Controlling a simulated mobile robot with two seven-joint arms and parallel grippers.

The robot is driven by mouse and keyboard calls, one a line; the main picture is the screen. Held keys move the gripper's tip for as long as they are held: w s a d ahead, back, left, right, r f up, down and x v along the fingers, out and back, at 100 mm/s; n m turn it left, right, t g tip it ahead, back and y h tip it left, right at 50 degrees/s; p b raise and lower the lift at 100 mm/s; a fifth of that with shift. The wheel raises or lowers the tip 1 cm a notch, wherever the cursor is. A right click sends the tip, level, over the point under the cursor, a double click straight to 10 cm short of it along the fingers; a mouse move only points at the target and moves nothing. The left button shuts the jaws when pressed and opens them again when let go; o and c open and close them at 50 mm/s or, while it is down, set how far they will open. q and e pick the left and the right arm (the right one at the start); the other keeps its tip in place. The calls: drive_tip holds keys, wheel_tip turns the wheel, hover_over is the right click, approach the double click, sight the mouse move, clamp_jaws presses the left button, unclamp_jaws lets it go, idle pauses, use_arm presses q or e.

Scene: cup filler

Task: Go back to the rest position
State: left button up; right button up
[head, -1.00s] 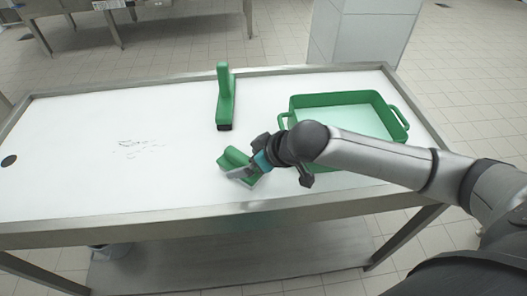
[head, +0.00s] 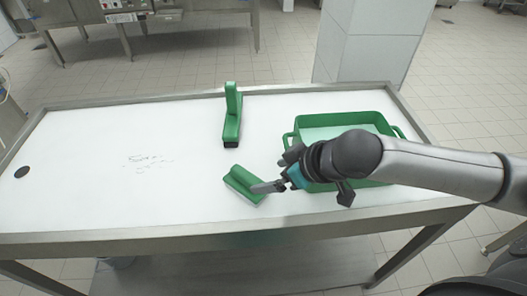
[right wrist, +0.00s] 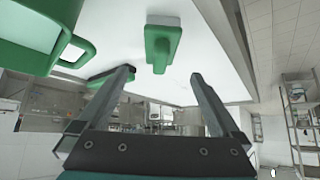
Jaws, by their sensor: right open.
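My right gripper (head: 271,186) is open and empty in the head view, its fingertips at the right edge of a green block-like tool (head: 243,184) lying on the white tabletop. In the right wrist view, the two fingers (right wrist: 162,80) are spread apart with nothing between them. A green-handled tool (right wrist: 162,45) with a pale base lies beyond the fingertips there. I cannot tell from the head view whether the fingertips touch the tool. My left gripper does not show.
A green tray (head: 310,123) with side handles stands right of the tool, partly hidden by my right arm. A pillar (head: 370,42) stands behind.

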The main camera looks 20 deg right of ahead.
drive_tip(key=s+a+f, duration=0.2)
drive_tip(key=s+a, duration=0.1)
drive_tip(key=s+a+f, duration=0.1)
drive_tip(key=a, duration=0.1)
drive_tip(key=shift+s+a+f, duration=0.1)
drive_tip(key=shift+s+f, duration=0.1)
drive_tip(key=shift+f, duration=0.05)
drive_tip(key=s+d+f+m+g+h, duration=0.2)
drive_tip(key=s+f, duration=0.1)
drive_tip(key=s, duration=0.3)
drive_tip(key=s+d+f+m+g+h, duration=0.2)
drive_tip(key=s+d+f, duration=0.1)
drive_tip(key=s, duration=0.3)
wheel_tip(320, 180, down, 21)
drive_tip(key=s, duration=0.1)
drive_tip(key=s+d+f+g, duration=0.2)
drive_tip(key=s+f, duration=1.2)
drive_tip(key=s, duration=0.2)
drive_tip(key=shift+d+f+n, duration=0.2)
drive_tip(key=shift+f+n, duration=0.1)
drive_tip(key=shift+f, duration=0.1)
